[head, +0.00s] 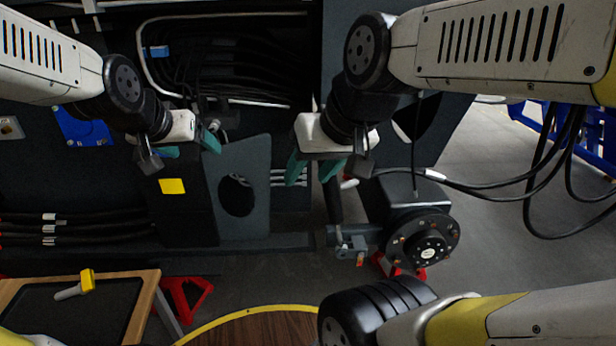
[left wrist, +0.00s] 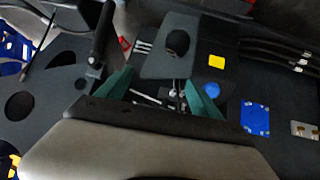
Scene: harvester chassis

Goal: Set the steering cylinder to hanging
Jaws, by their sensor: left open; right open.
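A dark rod-like part (head: 334,203), which looks like the steering cylinder, stands roughly upright beside the wheel hub (head: 428,250); its upper end is hidden behind my right gripper. A similar black rod (left wrist: 103,32) shows at the upper left of the left wrist view. My left gripper (head: 190,147) is open and empty, in front of the chassis, left of the plate with a round hole (head: 243,190). Its teal fingers also show in the left wrist view (left wrist: 160,94). My right gripper (head: 314,171) is open, fingers pointing down, just above and left of the rod.
A yellow square (head: 172,186) marks the dark chassis panel. Black cables (head: 480,183) run near the hub to the right. A wood-edged tray (head: 140,305) with a yellow-handled tool (head: 87,281) and a round wooden top (head: 255,328) lie in front. Grey floor is open at right.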

